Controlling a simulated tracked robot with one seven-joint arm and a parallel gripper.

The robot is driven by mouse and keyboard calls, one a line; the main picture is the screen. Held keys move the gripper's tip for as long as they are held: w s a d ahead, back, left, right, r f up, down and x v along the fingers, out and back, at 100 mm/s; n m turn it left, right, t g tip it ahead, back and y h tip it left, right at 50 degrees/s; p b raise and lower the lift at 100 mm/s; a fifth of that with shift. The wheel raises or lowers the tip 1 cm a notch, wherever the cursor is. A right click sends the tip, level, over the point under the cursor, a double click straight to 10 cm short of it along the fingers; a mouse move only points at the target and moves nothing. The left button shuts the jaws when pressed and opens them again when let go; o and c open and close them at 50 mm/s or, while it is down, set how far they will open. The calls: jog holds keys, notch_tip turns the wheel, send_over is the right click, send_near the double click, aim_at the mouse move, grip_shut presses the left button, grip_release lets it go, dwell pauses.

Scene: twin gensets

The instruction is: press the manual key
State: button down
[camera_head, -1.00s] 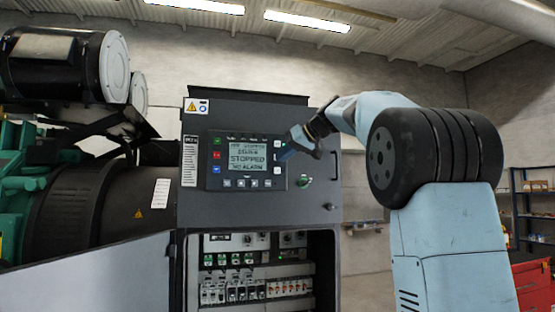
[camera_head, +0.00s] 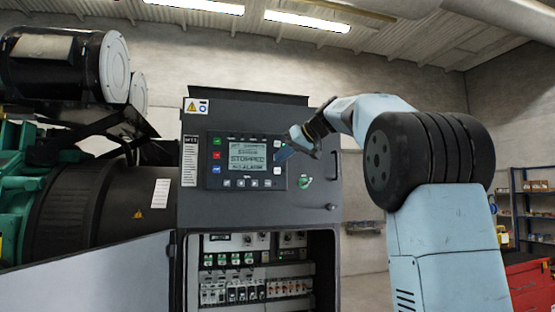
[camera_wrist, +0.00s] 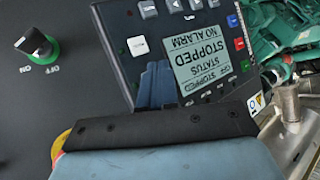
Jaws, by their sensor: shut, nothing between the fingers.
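The control panel (camera_head: 246,161) is set in the front of a dark cabinet, with a lit screen (camera_head: 247,155) reading STOPPED and NO ALARM. Green, red and blue keys (camera_head: 216,170) run down its left side; pale keys lie below and right of the screen. Key labels are too small to read, so I cannot tell which is the manual key. My gripper (camera_head: 283,155) is shut and empty at the panel's right side. In the wrist view, which shows the panel upside down, my gripper (camera_wrist: 157,68) lies between the screen and a white key (camera_wrist: 137,45). Contact cannot be told.
A green-ringed OFF/ON switch (camera_head: 304,182) sits right of the panel; it also shows in the wrist view (camera_wrist: 38,45). Below is an open bay with several breakers (camera_head: 245,290) and an open door (camera_head: 95,278). A red cabinet (camera_head: 530,287) stands at the right.

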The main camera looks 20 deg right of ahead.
jog(key=shift+w, duration=0.45)
dwell(0.8)
jog(key=shift+s, duration=0.9)
jog(key=shift+s, duration=0.1)
jog(key=s, duration=0.5)
jog(key=shift+s, duration=0.4)
dwell(0.6)
jog(key=s+f+m+g+h, duration=0.2)
jog(key=s+f+h, duration=0.1)
jog(key=s+f, duration=1.4)
jog(key=s+f+m+g+h, duration=0.2)
jog(key=s+f+h, duration=0.2)
jog(key=s+f, duration=1.3)
notch_tip(320, 180, down, 5)
jog(key=shift+a+f+m+h, duration=0.1)
jog(key=shift+a+m+h, duration=0.2)
jog(key=shift+a+m, duration=0.1)
